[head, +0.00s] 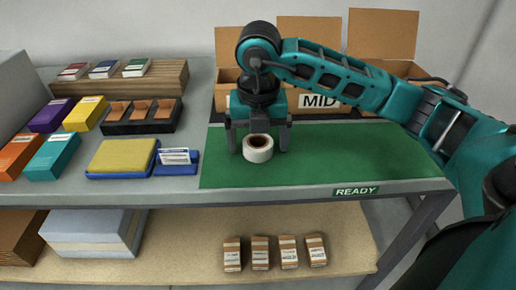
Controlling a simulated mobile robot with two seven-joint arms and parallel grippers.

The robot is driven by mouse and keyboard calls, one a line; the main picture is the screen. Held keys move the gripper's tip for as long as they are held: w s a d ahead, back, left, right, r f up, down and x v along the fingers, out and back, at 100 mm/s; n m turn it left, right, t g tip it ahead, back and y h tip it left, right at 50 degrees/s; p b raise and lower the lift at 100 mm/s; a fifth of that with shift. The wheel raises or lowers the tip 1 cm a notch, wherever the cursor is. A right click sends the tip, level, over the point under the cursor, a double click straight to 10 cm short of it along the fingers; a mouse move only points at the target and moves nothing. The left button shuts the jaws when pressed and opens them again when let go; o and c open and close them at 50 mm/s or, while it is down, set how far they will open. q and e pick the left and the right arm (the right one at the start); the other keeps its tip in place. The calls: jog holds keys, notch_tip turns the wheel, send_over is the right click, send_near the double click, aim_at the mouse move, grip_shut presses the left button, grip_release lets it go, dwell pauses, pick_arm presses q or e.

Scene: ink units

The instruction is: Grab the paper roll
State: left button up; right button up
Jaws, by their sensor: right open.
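The paper roll (258,155) is a short white cylinder with a brown core, upright on the green mat (340,170). My right gripper (258,145) points down over the roll, with one finger on its left and one on its right. The fingers are open, and a gap shows on the left side; on the right I cannot tell whether finger and roll touch. My left gripper is not in view.
Open cardboard boxes (310,103), one labelled MID, stand behind the mat. A yellow pad on a blue base (122,157), a small blue holder (176,165) and coloured boxes (53,156) lie left. Several small packages (260,253) stand on the lower shelf. The mat's front is clear.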

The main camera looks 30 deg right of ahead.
jog(key=shift+f, duration=0.25)
jog(key=c, duration=1.1)
